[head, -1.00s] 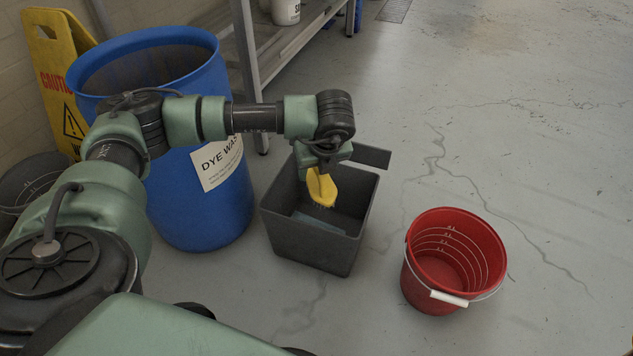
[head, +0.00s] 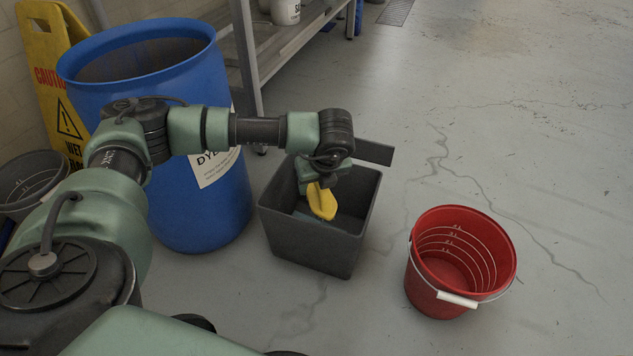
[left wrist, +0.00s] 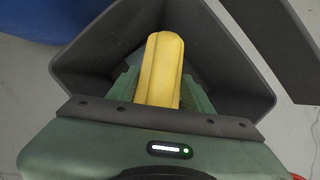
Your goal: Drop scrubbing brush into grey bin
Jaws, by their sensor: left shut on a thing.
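The yellow scrubbing brush (head: 321,201) hangs in my left gripper (head: 319,184), within the opening of the grey bin (head: 310,240). In the left wrist view the brush (left wrist: 161,68) lies between the two green fingers, and my left gripper (left wrist: 160,95) is shut on it. The grey bin's dark walls (left wrist: 235,85) surround the brush in that view. A bluish thing lies inside the bin, partly hidden by the brush and the walls. My right gripper does not show.
A red bucket (head: 430,285) stands to the right of the bin. A blue drum (head: 195,215) stands to its left, under my left arm. A yellow caution sign (head: 45,80) and a dark bucket (head: 22,180) are at the far left. The floor at right is clear.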

